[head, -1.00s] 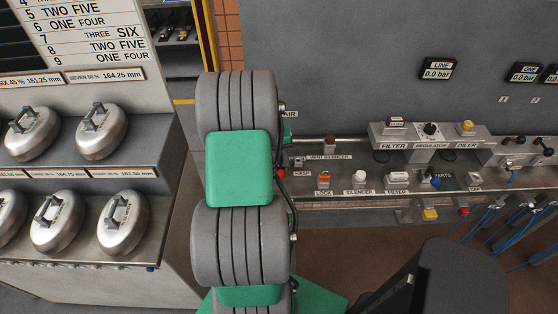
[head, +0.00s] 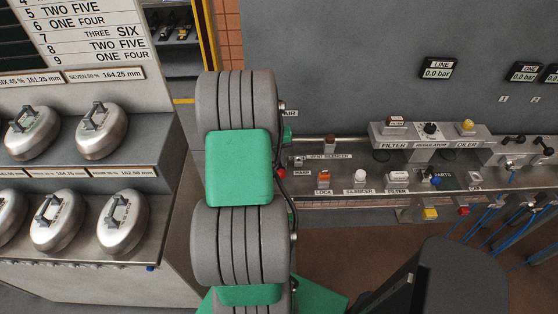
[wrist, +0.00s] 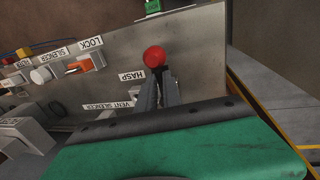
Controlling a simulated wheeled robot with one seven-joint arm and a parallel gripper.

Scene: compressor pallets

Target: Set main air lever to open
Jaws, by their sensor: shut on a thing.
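A round red knob (wrist: 154,57) shows in the wrist view, right at the tips of my gripper (wrist: 159,74). I take it for the main air lever's knob. The two grey fingers are close together, shut on the lever just below the knob; its shaft is mostly hidden between them. In the head view only a bit of the red knob (head: 281,173) shows at the right edge of my arm. My arm hides the gripper there. The lever's exact angle cannot be told.
The HASP label (wrist: 131,76) is left of the fingers. The orange lock (head: 324,179), silencer (head: 360,176) and filter (head: 398,177) stand on the panel to the right in the head view.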

